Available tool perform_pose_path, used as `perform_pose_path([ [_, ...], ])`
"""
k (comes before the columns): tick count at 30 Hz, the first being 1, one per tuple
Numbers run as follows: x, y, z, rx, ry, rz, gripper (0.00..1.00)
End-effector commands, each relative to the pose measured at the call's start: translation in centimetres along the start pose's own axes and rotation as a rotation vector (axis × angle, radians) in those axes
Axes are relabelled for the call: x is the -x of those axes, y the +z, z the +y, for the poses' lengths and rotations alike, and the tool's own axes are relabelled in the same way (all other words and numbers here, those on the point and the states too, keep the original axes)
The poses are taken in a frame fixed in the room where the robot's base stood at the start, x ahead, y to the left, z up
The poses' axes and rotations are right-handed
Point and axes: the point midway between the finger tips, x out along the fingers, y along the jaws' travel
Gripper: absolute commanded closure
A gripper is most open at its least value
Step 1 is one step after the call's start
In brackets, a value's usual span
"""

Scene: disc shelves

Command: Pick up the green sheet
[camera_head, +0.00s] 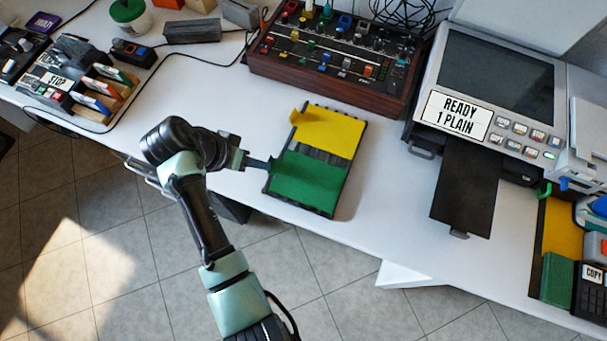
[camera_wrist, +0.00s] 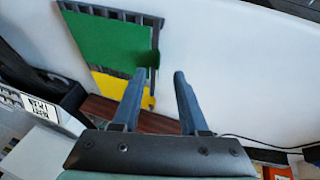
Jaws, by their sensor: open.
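The green sheet (camera_head: 308,181) lies flat on the near half of a black slatted tray (camera_head: 335,208). It also shows in the wrist view (camera_wrist: 108,42), with a small raised tab (camera_wrist: 149,59) at its edge. A yellow sheet (camera_head: 328,131) with a similar tab lies on the tray's far half. My gripper (camera_head: 268,164) is at the tray's left side, beside the green sheet's edge. In the wrist view my gripper (camera_wrist: 158,76) is open and empty, its left fingertip close to the green tab. I cannot tell whether they touch.
A mixing console (camera_head: 335,50) stands behind the tray. A printer (camera_head: 490,95) marked "READY 1 PLAIN" is at right, its black output tray (camera_head: 466,195) extending toward the table's front. More yellow and green sheets lie at far right. The white table (camera_head: 205,105) is clear left of the tray.

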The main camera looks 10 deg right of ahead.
Motion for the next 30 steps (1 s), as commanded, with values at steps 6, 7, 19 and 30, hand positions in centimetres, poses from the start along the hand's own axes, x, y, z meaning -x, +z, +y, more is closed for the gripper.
perform_pose_path([
  [6,-3.4,-0.1,0.3,0.000,0.002,-0.003,0.57],
  [7,-3.8,-0.1,0.3,0.000,0.002,-0.002,0.57],
  [19,-4.7,-0.2,0.3,0.000,0.000,0.000,0.64],
  [30,-4.7,-0.2,0.3,0.000,-0.001,0.000,1.00],
])
